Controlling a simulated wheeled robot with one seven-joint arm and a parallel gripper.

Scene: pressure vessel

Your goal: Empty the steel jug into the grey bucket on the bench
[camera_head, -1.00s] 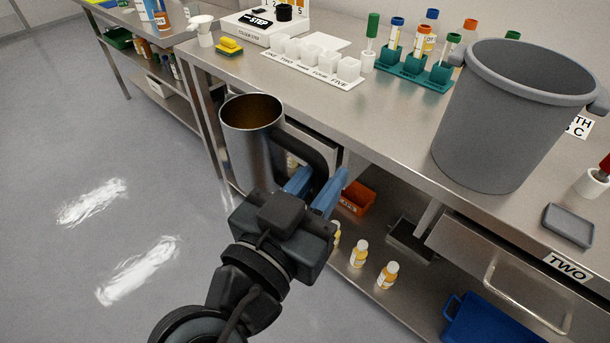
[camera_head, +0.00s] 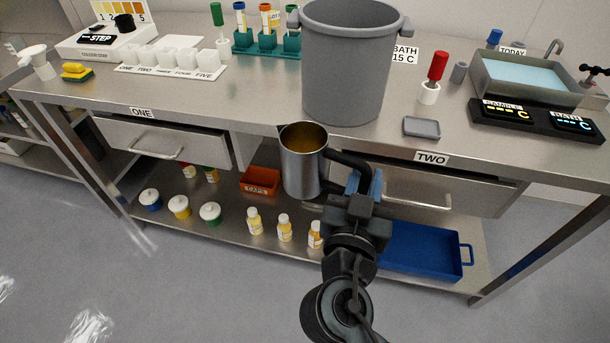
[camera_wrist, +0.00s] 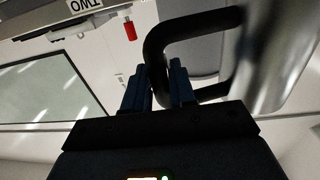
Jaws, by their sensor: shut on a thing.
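The steel jug (camera_head: 302,170) is held upright in front of the bench edge, its open top showing a brownish-yellow inside. I cannot tell the liquid level. My gripper (camera_head: 365,187) is shut on the jug's black handle (camera_head: 346,162), to the right of the jug's body. In the wrist view the handle (camera_wrist: 196,25) passes between my blue fingers (camera_wrist: 156,85), with the shiny jug wall (camera_wrist: 283,50) at the right. The grey bucket (camera_head: 347,70) stands upright on the bench, behind and slightly right of the jug, apart from it. Its inside bottom is hidden.
The bench (camera_head: 260,105) has drawers below its front edge. A grey dish (camera_head: 421,127) and a red-handled tool in a white holder (camera_head: 432,80) stand right of the bucket. A teal tube rack (camera_head: 266,43) stands left behind it. Bottles (camera_head: 284,228) and a blue tray (camera_head: 425,250) are on the lower shelf.

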